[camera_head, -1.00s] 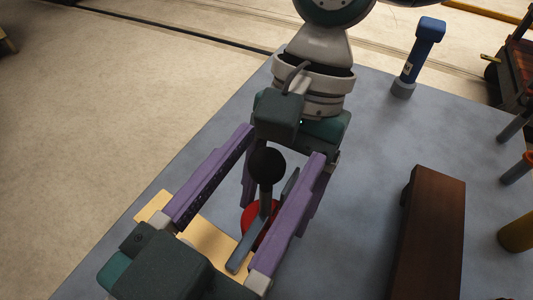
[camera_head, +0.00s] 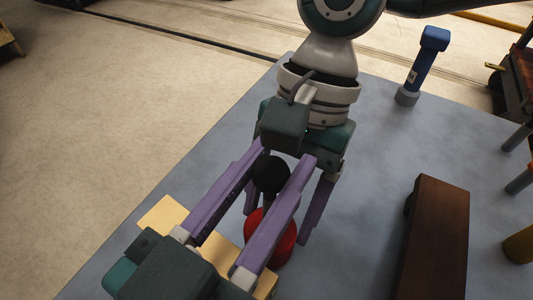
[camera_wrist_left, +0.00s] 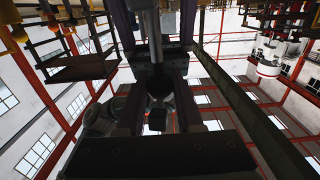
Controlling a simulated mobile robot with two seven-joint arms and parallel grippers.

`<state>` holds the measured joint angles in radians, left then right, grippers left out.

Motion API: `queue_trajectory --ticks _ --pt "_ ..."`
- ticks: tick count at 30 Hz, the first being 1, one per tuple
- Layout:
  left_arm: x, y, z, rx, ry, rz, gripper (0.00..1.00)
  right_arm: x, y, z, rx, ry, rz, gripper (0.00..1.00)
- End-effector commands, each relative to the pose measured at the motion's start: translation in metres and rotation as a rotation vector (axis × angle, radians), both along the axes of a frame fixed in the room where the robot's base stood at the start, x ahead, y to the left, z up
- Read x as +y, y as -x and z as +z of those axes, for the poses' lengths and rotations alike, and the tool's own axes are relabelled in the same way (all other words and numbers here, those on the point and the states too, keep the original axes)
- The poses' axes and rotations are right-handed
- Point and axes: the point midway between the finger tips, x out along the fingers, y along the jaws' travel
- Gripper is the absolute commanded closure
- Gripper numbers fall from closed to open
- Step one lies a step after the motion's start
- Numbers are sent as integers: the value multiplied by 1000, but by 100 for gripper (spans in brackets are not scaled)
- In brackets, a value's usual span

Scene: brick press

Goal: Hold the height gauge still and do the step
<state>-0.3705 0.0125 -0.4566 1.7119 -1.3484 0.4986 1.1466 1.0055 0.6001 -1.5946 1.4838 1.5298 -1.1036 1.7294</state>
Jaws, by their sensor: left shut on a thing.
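What looks to be the height gauge has a round red base (camera_head: 284,247) on the grey-blue table and a black ball (camera_head: 271,175) on a stem. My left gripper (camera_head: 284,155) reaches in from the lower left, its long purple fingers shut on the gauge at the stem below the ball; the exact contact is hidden. In the left wrist view a dark ball (camera_wrist_left: 159,84) sits between the fingers. My right gripper (camera_head: 277,227) points down from the top, its purple fingers apart on either side of the gauge, with no clear grip on anything.
A tan board (camera_head: 162,215) lies partly under the left gripper. A brown wooden block (camera_head: 440,235) stands right of the gauge, and a blue post (camera_head: 423,65) stands at the back right. The table between gauge and block is clear.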

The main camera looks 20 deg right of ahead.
Motion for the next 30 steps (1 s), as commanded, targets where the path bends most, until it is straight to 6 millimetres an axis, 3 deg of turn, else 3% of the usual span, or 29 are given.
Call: queue_trajectory --ticks 30 --pt "0 0 7 -4 -4 -5 100 0 -1 0 -2 0 -1 93"
